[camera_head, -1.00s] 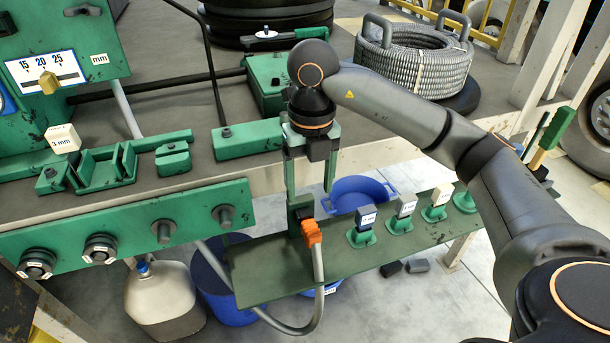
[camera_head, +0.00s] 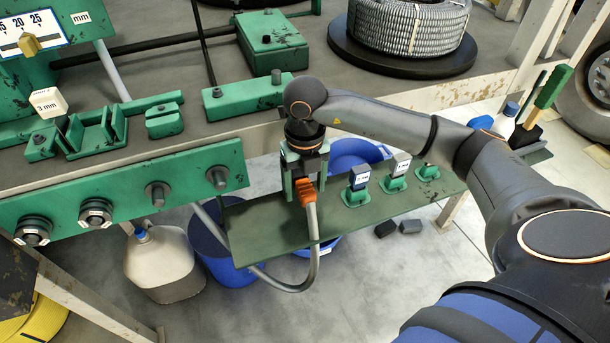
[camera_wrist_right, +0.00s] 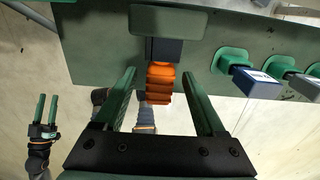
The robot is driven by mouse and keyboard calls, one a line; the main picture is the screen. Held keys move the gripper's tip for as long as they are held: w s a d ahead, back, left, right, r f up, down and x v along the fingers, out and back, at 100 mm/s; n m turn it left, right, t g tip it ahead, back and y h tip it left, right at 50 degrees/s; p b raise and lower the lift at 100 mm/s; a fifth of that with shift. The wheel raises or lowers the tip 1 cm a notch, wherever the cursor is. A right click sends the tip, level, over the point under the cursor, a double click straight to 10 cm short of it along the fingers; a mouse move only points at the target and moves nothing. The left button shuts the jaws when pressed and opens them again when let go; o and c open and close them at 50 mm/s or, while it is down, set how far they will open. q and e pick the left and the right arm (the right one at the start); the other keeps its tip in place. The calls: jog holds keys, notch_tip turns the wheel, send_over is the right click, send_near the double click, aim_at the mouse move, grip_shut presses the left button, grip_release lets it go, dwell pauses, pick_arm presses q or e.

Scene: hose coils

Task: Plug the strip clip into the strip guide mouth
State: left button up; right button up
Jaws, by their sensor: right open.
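An orange clip (camera_head: 307,192) sits at the end of a grey hose-like strip (camera_head: 312,240), at a dark block on the green shelf. I take it as the strip clip. My right gripper (camera_head: 304,178) points down over it. In the right wrist view, its two green fingers (camera_wrist_right: 158,76) are open, one each side of the orange clip (camera_wrist_right: 160,84), with visible gaps. My left gripper (camera_wrist_right: 45,110) shows at the left of that view, fingers apart and empty. A green channel-shaped fitting (camera_head: 97,135) stands on the bench; I cannot tell whether it is the guide mouth.
The green shelf (camera_head: 270,250) carries several labelled blocks on green stands, such as a dark blue one (camera_head: 360,177), right of my gripper. A white jug (camera_head: 160,262) and blue bucket (camera_head: 225,262) stand below. A large coil (camera_head: 412,25) lies on the bench.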

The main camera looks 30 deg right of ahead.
jog(key=shift+c, duration=0.3)
grip_shut()
dwell(0.3)
dwell(0.6)
jog(key=shift+s+a, duration=0.1)
jog(key=shift+s, duration=0.3)
dwell(0.5)
jog(key=shift+s+a, duration=0.2)
jog(key=shift+s, duration=0.5)
jog(key=shift+s+a, duration=0.15)
jog(key=shift+s, duration=0.55)
jog(key=s+a, duration=0.1)
jog(key=s, duration=0.5)
jog(key=shift+a, duration=0.25)
